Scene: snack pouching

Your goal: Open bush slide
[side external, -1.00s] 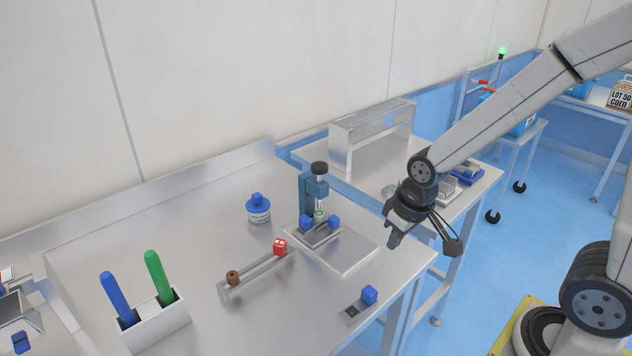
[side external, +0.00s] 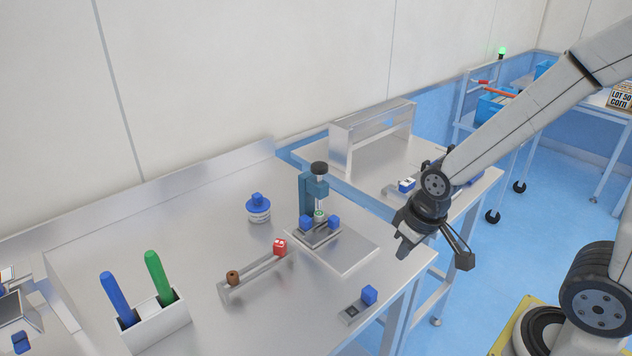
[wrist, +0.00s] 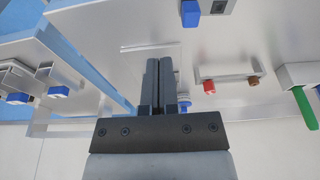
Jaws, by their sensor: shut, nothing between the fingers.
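A narrow metal rail (side external: 257,275) lies on the steel table, with a brown bush-like piece (side external: 232,277) at its near left end and a red block (side external: 280,246) at its far right end. A small plate (side external: 352,313) with a dark spot and a blue block (side external: 369,295) sits near the front edge. I cannot tell which of these is the bush slide. My gripper (side external: 402,250) is shut and empty, above the table's right edge, apart from both. In the wrist view, its closed fingers (wrist: 158,65) point toward the table; the rail (wrist: 228,77) is to their right.
A teal press (side external: 308,195) with blue blocks at its base stands on a plate (side external: 350,252). A blue-lidded jar (side external: 258,208) stands behind the rail. A white holder (side external: 155,322) carries blue and green handles at left. A second table (side external: 470,192) stands right.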

